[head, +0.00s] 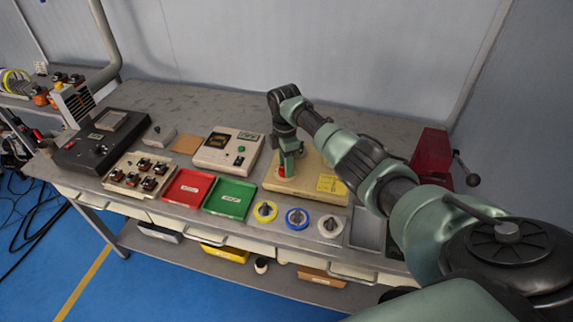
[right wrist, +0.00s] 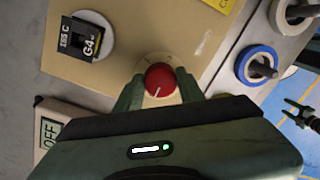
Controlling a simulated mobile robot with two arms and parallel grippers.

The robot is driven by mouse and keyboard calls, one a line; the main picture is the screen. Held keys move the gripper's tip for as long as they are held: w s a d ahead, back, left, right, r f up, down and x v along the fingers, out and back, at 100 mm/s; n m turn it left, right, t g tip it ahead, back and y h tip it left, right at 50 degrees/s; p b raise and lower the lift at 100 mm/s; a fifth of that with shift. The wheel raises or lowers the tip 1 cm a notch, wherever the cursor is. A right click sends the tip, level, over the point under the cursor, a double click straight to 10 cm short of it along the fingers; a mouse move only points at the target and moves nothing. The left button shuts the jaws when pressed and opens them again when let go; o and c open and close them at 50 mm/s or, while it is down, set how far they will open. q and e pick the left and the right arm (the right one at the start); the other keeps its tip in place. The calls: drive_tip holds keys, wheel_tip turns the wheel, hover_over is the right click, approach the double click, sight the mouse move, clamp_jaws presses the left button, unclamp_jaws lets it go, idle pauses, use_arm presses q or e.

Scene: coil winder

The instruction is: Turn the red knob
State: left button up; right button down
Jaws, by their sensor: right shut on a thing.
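The red knob (right wrist: 160,79) sits on a dial plate on the beige panel (right wrist: 118,72), with a pale pointer line on its face. It shows in the head view as a small patch of red (head: 281,171), mostly hidden by my gripper. My right gripper (right wrist: 159,88) reaches down over the knob, one finger on each side, and is shut on it. In the head view my right gripper (head: 287,166) is above the beige machine base (head: 308,181).
A black block marked G4 (right wrist: 84,40) sits on the panel near the knob. Yellow, blue and white spools (head: 297,219) stand in front. Red (head: 188,190) and green (head: 229,198) trays and a beige meter (head: 227,149) lie to the left. A red machine (head: 431,152) stands at right.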

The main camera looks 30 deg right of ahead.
drive_tip(key=shift+a, duration=0.15)
drive_tip(key=c, duration=0.9)
unclamp_jaws()
drive_tip(key=shift+w+r, duration=0.1)
drive_tip(key=shift+r, duration=0.4)
wheel_tip(320, 180, up, 7)
drive_tip(key=shift+w+f+b, duration=0.15)
drive_tip(key=shift+b, duration=0.5)
